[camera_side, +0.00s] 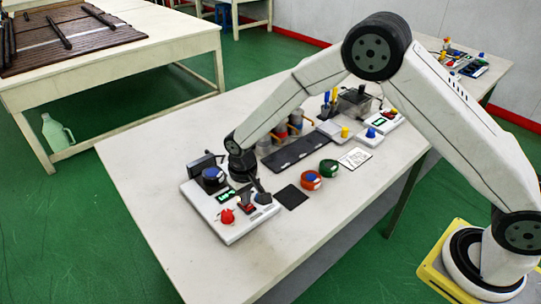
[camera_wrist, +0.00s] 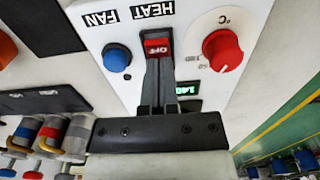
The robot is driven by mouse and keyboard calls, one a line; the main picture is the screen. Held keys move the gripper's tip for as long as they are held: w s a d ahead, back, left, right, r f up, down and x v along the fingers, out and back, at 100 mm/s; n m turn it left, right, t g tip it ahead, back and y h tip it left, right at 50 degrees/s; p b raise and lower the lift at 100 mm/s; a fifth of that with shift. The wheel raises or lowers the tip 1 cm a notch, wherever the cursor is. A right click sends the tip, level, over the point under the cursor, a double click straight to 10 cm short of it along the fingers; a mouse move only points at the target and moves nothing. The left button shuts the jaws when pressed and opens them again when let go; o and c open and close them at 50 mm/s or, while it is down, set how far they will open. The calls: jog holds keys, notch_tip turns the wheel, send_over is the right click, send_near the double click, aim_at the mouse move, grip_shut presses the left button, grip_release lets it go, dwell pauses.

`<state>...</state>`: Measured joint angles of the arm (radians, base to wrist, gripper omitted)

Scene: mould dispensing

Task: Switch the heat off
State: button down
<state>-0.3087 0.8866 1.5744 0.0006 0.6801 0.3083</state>
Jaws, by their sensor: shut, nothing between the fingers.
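The white control box (camera_side: 232,232) stands at the near left of the table in the side view. In the wrist view its panel (camera_wrist: 190,20) fills the upper middle. The heat switch (camera_wrist: 157,48) is a red rocker in a dark frame under the label HEAT, and its visible red face reads OFF. My gripper (camera_wrist: 156,65) is shut and empty, its fingertips right at the switch's lower edge; I cannot tell whether they touch it. In the side view my gripper (camera_side: 262,196) is low over the box, close beside the switch (camera_side: 246,204).
A red temperature knob (camera_wrist: 222,50), a blue fan knob (camera_wrist: 117,57) and a lit green display (camera_wrist: 187,88) flank the switch. A black mat (camera_side: 291,196), tape rolls (camera_side: 311,180) and a dark tray (camera_side: 300,150) lie to the right. The table's front left is clear.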

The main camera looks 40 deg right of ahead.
jog(key=shift+r, duration=0.15)
dwell(0.3)
notch_tip(320, 180, up, 14)
jog(key=w, duration=0.2)
jog(key=shift+w+f, duration=0.2)
jog(key=shift+w, duration=0.05)
jog(key=shift+d, duration=0.1)
dwell(0.5)
